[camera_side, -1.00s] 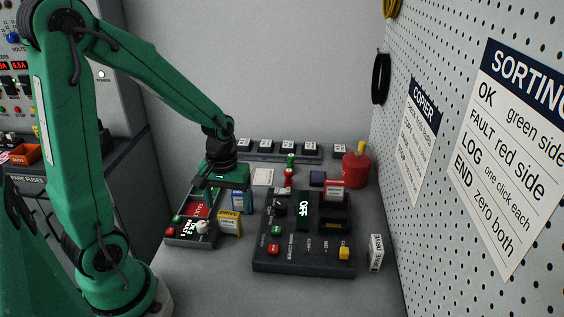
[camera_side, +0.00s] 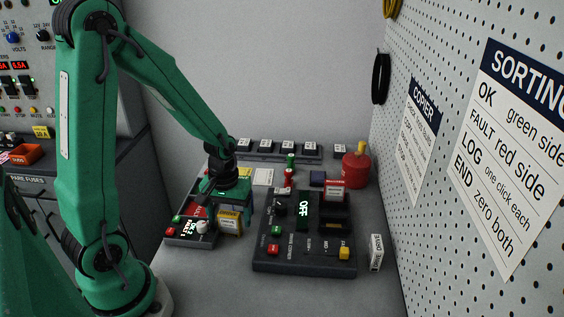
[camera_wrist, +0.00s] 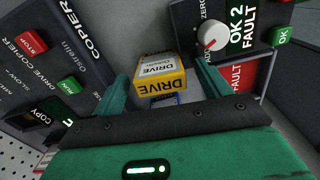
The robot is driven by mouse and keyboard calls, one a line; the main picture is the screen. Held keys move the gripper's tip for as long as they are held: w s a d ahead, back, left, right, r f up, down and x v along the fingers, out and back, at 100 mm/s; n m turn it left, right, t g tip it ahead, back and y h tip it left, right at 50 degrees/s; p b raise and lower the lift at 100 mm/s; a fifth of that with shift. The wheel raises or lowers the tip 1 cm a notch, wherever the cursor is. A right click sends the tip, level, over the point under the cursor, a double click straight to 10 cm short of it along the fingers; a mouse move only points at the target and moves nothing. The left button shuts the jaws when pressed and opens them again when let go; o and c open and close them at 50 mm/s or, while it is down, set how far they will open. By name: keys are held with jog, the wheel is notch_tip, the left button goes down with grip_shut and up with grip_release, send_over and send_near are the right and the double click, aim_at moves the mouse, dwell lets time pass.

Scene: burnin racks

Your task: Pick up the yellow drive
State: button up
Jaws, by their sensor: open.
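The yellow drive (camera_side: 229,223), a small block with a white label, stands on the table just right of the counter box. In the wrist view it (camera_wrist: 172,79) shows ahead, between the two green fingers. My gripper (camera_wrist: 163,88) is open, with one finger to each side of the drive and gaps visible. In the side view my gripper (camera_side: 228,205) is low, just above and behind the yellow drive. A blue drive (camera_wrist: 163,101) shows nearer to the gripper in the wrist view; in the side view my gripper mostly hides it.
The counter box (camera_side: 183,238) with a white knob stands close on the left. The dark drive copier (camera_side: 290,266) stands close on the right. A red canister (camera_side: 355,172) and a rack of drives (camera_side: 276,154) are at the back. A white drive (camera_side: 376,252) stands right of the copier.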

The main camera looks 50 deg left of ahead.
aim_at(233, 213)
jog(key=c, duration=1.1)
jog(key=shift+r, duration=0.1)
jog(key=shift+r, duration=4.9)
jog(key=shift+w+d+r, duration=0.1)
jog(key=shift+w+d, duration=0.1)
jog(key=shift+w, duration=0.3)
jog(key=w+d+r, duration=0.1)
jog(key=w+d, duration=1.6)
jog(key=w, duration=0.1)
jog(key=shift+w+r+n, duration=0.3)
jog(key=shift+r+n, duration=0.1)
